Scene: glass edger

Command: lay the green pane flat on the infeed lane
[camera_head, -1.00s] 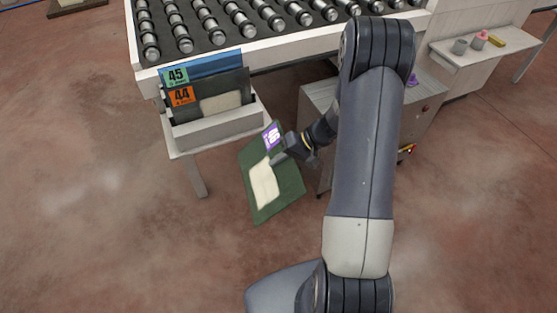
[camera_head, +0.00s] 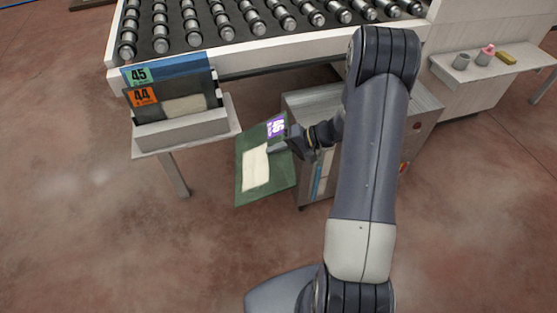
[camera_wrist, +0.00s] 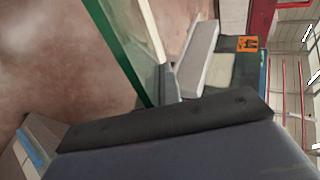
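The green pane (camera_head: 283,176) has a cream patch and a purple label with a number I cannot read surely. My gripper (camera_head: 276,148) is shut on the pane's right edge near the label. The pane hangs tilted in the air, apart from the rack and the roller table. In the wrist view the pane (camera_wrist: 122,50) shows nearly edge-on, and one finger is hidden behind my wrist. The roller lane (camera_head: 205,62), with a white frame and rows of metal rollers, is at the top of the head view, beyond the pane; nothing lies on its visible part.
A white rack (camera_head: 180,130) left of the pane holds panes labelled 45 (camera_head: 138,75) and 44 (camera_head: 141,96). A grey cabinet (camera_head: 320,104) stands behind my gripper. A shelf (camera_head: 480,73) at right holds small items. The floor in front is clear.

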